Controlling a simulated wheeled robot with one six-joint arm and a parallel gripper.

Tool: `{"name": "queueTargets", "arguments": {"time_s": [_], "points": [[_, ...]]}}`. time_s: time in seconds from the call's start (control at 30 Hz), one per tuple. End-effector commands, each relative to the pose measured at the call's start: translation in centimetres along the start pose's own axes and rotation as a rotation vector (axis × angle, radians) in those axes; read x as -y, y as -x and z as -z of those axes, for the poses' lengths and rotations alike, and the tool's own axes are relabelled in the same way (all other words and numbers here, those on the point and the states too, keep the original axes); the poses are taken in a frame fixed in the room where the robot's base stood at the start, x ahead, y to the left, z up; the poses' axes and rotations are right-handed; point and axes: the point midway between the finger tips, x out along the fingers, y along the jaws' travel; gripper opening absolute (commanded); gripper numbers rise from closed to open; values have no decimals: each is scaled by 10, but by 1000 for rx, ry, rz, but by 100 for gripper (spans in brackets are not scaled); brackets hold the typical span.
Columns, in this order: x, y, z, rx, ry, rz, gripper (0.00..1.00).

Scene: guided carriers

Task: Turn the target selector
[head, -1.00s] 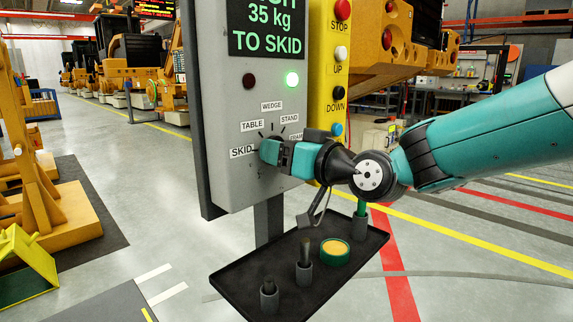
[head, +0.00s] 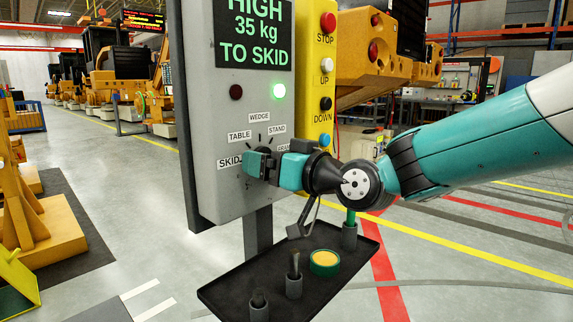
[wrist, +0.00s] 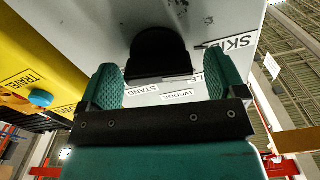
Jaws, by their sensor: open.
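The target selector is a dark knob (wrist: 162,50) on the grey panel (head: 225,110). In the wrist view it stands between the two teal fingers of my gripper (wrist: 162,82), with space visible on both sides. In the head view my gripper (head: 260,164) is at the dial and covers most of the knob. The labels SKID (head: 229,162), TABLE (head: 239,135), WEDGE (head: 259,117) and STAND (head: 277,129) surround it; another at the right is partly hidden. The knob's pointing direction cannot be told. The display (head: 254,32) reads HIGH 35 kg TO SKID.
A green lamp (head: 279,92) is lit; a dark red lamp (head: 236,92) beside it looks unlit. A yellow button box (head: 315,70) adjoins the panel's right side. Below, a black tray (head: 225,293) holds several holders and a green-yellow round piece (head: 324,262).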

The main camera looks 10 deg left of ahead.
Motion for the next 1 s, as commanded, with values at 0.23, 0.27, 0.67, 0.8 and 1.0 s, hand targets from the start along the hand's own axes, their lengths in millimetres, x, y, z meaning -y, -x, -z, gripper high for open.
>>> {"name": "queueTargets", "arguments": {"time_s": [0.23, 0.27, 0.67, 0.8, 1.0], "points": [[-1, 35, 0, -1, -1, -4, 89], [-1, 42, 0, -2, -1, -4, 89], [-1, 141, -1, -2, 0, -5, 89], [0, 162, -1, -1, 1, -3, 89], [1, 173, 0, -1, 1, 0, 89]]}}
